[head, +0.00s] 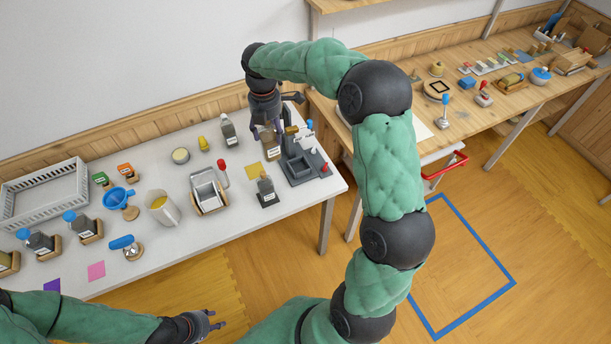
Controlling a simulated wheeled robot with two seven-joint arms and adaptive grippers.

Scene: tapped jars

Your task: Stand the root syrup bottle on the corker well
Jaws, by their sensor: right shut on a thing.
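My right gripper (268,122) is shut on a small bottle (271,145) with a pale label and brownish contents. The bottle is roughly upright just left of the corker, and the gripper hides its top. I cannot tell whether its base touches the table. The label is too small to read, so I cannot confirm it is root syrup. The dark grey corker (315,160) stands at the table's right end, with a square well (298,169) at its front left. No bottle shows in the well. My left gripper (215,319) is empty and looks open, in front of the table.
Another bottle (228,130) stands behind. A metal press (208,190), a jug (162,208) and a white crate (45,196) lie further left. My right arm hides part of the second table.

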